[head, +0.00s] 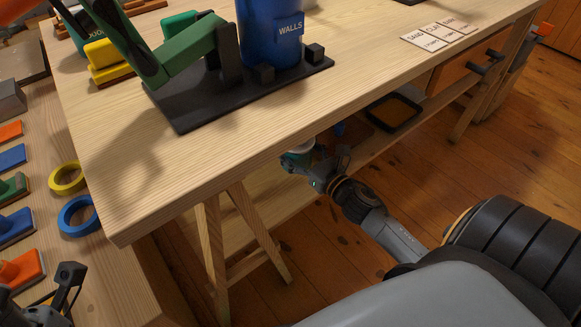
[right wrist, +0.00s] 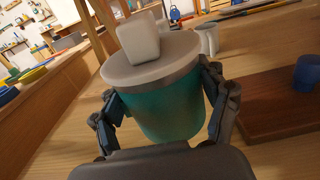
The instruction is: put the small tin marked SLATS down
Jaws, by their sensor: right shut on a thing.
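My right gripper (head: 312,168) is below the front edge of the workbench top, over the lower shelf. It is shut on a small teal tin (head: 291,160), partly hidden by the bench edge. In the right wrist view the tin (right wrist: 165,110) stands between both fingers, with a pale grey lid and a whitish block on top. It looks slightly tilted in that view. No SLATS lettering shows on the visible side. I cannot tell whether its base touches the shelf. My left gripper (head: 65,290) is at the lower left corner, partly cut off; its opening is unclear.
The workbench top (head: 200,165) overhangs the lower shelf (head: 265,215). On the shelf, a reddish-brown board (right wrist: 275,105) bears a blue cup (right wrist: 307,73), right of the tin. A black-rimmed tray (head: 395,112) is farther right. A blue WALLS container (head: 262,35) stands on top.

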